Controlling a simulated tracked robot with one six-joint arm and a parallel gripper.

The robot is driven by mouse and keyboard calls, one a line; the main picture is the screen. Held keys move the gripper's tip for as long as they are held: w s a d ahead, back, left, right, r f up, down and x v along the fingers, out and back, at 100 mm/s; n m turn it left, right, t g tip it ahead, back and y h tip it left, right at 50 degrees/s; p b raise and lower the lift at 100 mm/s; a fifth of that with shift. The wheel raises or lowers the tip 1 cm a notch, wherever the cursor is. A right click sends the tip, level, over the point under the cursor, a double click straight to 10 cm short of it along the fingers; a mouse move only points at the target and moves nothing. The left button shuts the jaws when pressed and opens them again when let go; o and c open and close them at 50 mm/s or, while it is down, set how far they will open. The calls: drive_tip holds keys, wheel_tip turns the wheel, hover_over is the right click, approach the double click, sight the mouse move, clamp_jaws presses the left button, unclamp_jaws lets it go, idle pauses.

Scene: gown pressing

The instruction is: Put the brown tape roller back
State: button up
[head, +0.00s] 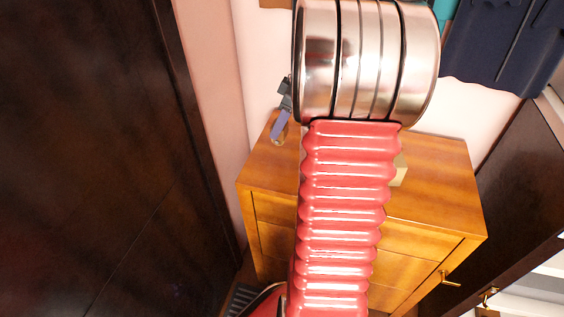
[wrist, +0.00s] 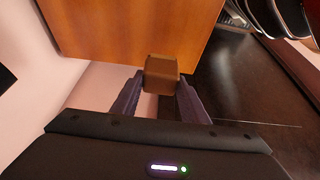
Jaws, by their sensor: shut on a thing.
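The brown tape roller (wrist: 161,75) shows in the wrist view as a small brown block between the tips of my gripper (wrist: 157,92). The two dark fingers are shut on it, one at each side. In the head view, only part of my gripper (head: 280,125) shows at the left of my arm, near the rear left corner of the wooden cabinet top. The roller is mostly hidden or too small to tell there. The wooden cabinet (head: 430,195) stands behind my arm, and its orange-brown surface (wrist: 130,30) fills the top of the wrist view.
A pale block (head: 400,170) on the cabinet top is partly hidden by my arm. A dark panel (head: 90,150) stands at the left. Dark blue cloth (head: 500,50) hangs at the upper right. The cabinet top's right side looks clear.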

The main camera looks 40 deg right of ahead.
sight(281, 141)
drive_tip(key=shift+w, duration=0.1)
drive_tip(key=shift+f, duration=3.15)
drive_tip(key=shift+f, duration=0.1)
drive_tip(key=shift+f, duration=1.8)
drive_tip(key=shift+f, duration=0.1)
drive_tip(key=o, duration=1.1)
drive_tip(key=shift+o, duration=0.2)
drive_tip(key=v, duration=1.2)
